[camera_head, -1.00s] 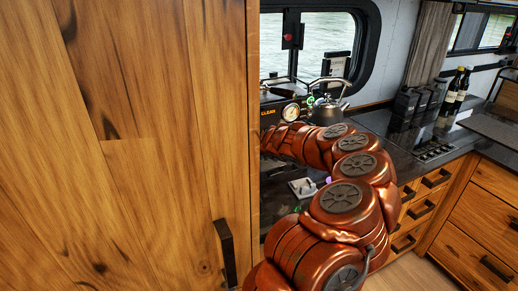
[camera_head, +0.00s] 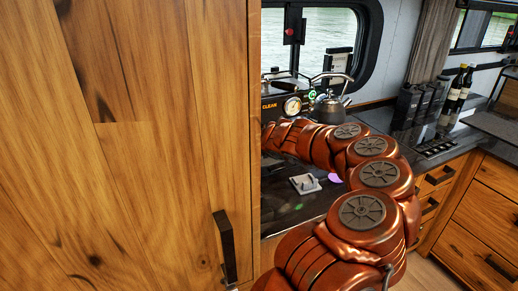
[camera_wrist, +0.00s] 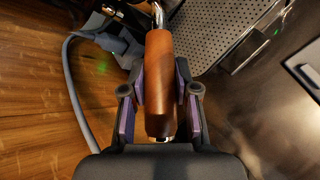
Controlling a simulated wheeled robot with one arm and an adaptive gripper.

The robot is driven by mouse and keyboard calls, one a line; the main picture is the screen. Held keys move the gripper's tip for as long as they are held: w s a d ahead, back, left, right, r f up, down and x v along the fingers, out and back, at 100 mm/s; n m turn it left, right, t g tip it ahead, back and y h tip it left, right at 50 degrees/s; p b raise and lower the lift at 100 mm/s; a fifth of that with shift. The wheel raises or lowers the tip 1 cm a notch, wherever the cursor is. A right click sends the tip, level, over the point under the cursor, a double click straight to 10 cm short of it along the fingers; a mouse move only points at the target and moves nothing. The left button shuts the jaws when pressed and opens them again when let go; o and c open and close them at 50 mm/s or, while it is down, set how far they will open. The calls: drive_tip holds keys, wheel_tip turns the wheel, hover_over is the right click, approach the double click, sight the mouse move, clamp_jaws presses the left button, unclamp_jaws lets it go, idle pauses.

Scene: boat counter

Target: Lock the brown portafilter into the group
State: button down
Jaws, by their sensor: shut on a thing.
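In the wrist view the brown portafilter handle (camera_wrist: 160,75) lies between the two finger pads of my gripper (camera_wrist: 160,100), which is shut on it. A metal neck shows at the handle's far end, at the top edge of the picture. The portafilter's basket and the group are out of the wrist view. In the head view the espresso machine (camera_head: 285,86), with a round gauge, stands behind my arm. The tall wooden cabinet hides much of it, and my gripper and the portafilter are hidden there too.
A perforated metal drip tray (camera_wrist: 215,25) is close to the handle's right. A grey hose (camera_wrist: 75,90) curves on the left. The tall wooden cabinet (camera_head: 120,170) fills the left of the head view. A kettle (camera_head: 330,106) and bottles (camera_head: 461,84) stand on the counter.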

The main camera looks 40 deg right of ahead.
drive_tip(key=s+a+b, duration=0.4)
drive_tip(key=a+b, duration=0.4)
drive_tip(key=shift+s, duration=0.4)
idle(1.0)
drive_tip(key=shift+r, duration=0.1)
